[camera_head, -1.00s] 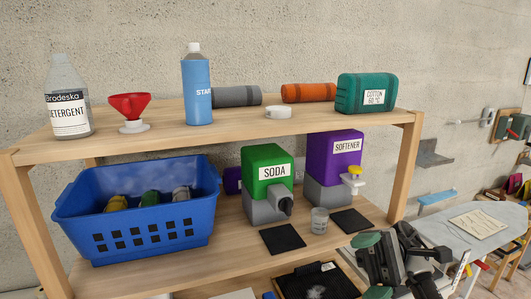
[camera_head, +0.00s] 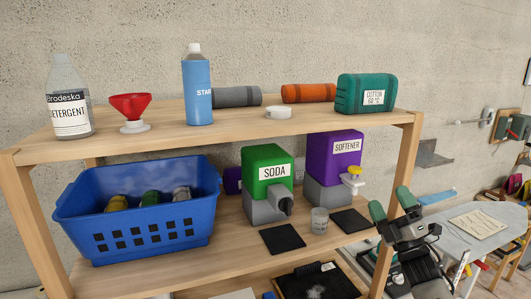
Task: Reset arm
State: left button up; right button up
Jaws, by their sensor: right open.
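My right gripper (camera_head: 391,204) is open and empty at the lower right. Its two green-tipped fingers point up and stand apart, in front of the shelf's right post (camera_head: 403,170) in the picture. Its dark wrist shows below the fingers, beside the ironing board. My left gripper is not in view.
The wooden shelf (camera_head: 270,128) bears a detergent bottle (camera_head: 69,100), a red funnel (camera_head: 131,104), a blue bottle (camera_head: 197,90) and rolled towels. Below stand a blue basket (camera_head: 150,235), a green soda dispenser (camera_head: 267,165) and a purple softener dispenser (camera_head: 335,150). An ironing board (camera_head: 462,235) is at right.

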jog(key=w+d+f+m+g+h, duration=0.3)
jog(key=f+m+h, duration=0.3)
jog(key=m, duration=0.3)
jog(key=w+d+f+m+g+h, duration=0.25)
jog(key=f+m+h, duration=0.3)
jog(key=m, duration=0.45)
jog(key=s+a+f+g+b, duration=0.15)
jog(key=s+f, duration=0.25)
jog(key=f, duration=0.9)
jog(key=s+a+f+g+b, duration=0.1)
jog(key=s+f+g+b, duration=0.3)
jog(key=f, duration=0.9)
jog(key=s+a+f+g+b, duration=0.15)
jog(key=s+f, duration=0.35)
jog(key=f, duration=0.8)
jog(key=s+a+f+g+b, duration=0.2)
jog(key=s+f+g+b, duration=0.15)
jog(key=s+f, duration=1.2)
jog(key=s+a+f+g+b, duration=0.2)
jog(key=s+a+f+g, duration=0.15)
jog(key=s+f, duration=1.2)
jog(key=s+f+g+b, duration=0.1)
jog(key=s+f, duration=0.1)
jog(key=s, duration=0.7)
jog(key=s+a+f+g+y+b, duration=0.1)
jog(key=s+f+g, duration=0.1)
jog(key=s, duration=0.7)
jog(key=shift+a+f, duration=0.15)
jog(key=shift+a, duration=0.1)
jog(key=shift+g, duration=0.25)
